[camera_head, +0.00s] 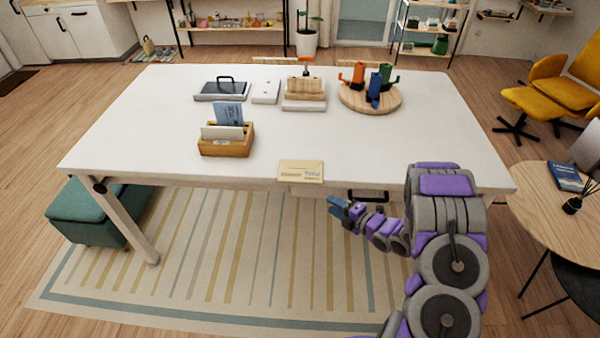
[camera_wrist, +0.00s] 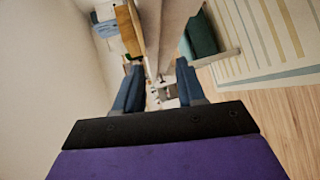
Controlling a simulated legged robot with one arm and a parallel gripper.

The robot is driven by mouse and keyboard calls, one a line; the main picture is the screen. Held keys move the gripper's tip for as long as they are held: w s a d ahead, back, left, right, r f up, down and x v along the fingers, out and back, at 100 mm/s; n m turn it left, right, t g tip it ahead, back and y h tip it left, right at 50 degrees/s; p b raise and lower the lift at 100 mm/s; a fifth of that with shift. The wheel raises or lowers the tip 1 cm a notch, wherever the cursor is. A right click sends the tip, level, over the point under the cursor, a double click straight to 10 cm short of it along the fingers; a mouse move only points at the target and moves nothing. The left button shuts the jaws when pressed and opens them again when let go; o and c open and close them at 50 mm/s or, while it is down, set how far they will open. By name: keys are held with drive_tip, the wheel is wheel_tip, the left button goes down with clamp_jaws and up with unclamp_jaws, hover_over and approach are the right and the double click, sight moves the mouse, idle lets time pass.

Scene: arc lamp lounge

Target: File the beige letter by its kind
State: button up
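The beige letter (camera_head: 301,171) lies flat at the front edge of the white table (camera_head: 400,142), with printed text on its face. A wooden letter holder (camera_head: 228,149) stands on the table to its left and holds a blue letter (camera_head: 229,113) and a white letter (camera_head: 222,132). My gripper (camera_head: 338,204) is in front of the table edge, below and right of the beige letter and apart from it. In the wrist view my gripper (camera_wrist: 158,84) is open, with nothing between its fingers. I cannot clearly make out the beige letter there.
A round wooden board (camera_head: 356,103) with orange, green and blue holders stands at the back right. A dark tray (camera_head: 222,91), a white box (camera_head: 266,92) and a wooden block stand (camera_head: 305,92) sit further left. The right front tabletop is clear.

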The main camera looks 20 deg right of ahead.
sight(301, 171)
drive_tip(key=w+a+t+y+b, duration=0.1)
drive_tip(key=w+a+y+b, duration=0.1)
drive_tip(key=w+a, duration=0.9)
drive_tip(key=shift+w+a+n+t, duration=0.3)
drive_tip(key=shift+w+n, duration=0.1)
drive_tip(key=shift+w, duration=0.4)
drive_tip(key=shift+c, duration=0.3)
clamp_jaws()
